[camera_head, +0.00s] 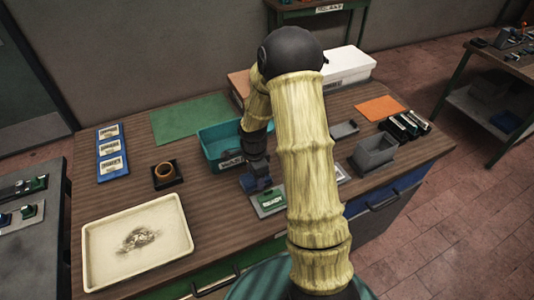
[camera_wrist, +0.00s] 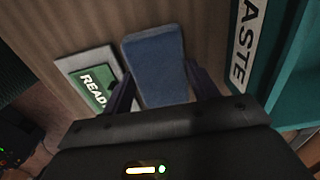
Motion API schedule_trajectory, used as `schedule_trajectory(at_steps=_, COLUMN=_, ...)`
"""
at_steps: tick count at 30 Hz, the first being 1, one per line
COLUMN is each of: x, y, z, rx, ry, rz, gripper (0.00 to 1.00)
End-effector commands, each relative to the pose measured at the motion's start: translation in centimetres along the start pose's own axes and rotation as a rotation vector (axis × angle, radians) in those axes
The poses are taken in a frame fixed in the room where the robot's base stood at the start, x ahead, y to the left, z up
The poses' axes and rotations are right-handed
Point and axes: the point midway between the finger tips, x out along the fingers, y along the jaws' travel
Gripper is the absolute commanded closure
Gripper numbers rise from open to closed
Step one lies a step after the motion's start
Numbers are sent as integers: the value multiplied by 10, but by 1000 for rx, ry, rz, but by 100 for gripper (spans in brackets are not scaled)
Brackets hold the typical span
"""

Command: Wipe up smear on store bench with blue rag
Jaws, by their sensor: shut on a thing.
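The blue rag (camera_wrist: 155,62) is a flat blue block shape between the two fingers of my gripper (camera_wrist: 162,88) in the wrist view. My gripper is shut on it. In the head view my gripper (camera_head: 257,180) is low over the middle of the bench (camera_head: 215,215), beside the teal bin, with the rag partly hidden under it. I cannot tell whether the rag touches the bench top. A dark grey smear (camera_head: 139,238) lies inside a cream tray (camera_head: 88,258) at the bench's front left, well left of my gripper.
A teal bin (camera_head: 208,142) labelled "WASTE" stands just behind my gripper. A grey plate with a green "READY" label (camera_wrist: 92,80) lies beside the rag. A copper-coloured ring (camera_head: 164,172) on a dark base and a blue labelled board (camera_head: 112,150) stand behind the tray.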

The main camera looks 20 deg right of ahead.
Motion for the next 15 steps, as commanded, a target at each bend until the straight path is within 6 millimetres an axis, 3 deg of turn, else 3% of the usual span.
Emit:
schedule_trajectory(at_steps=11, x=0, y=0, z=-29, rx=-9, ry=0, rz=1, gripper=62)
schedule_trajectory(at_steps=13, x=-6, y=0, z=-28, rx=-11, ry=1, rz=2, gripper=62)
schedule_trajectory(at_steps=15, x=-27, y=-1, z=-27, rx=-12, ry=1, rz=-4, gripper=62)
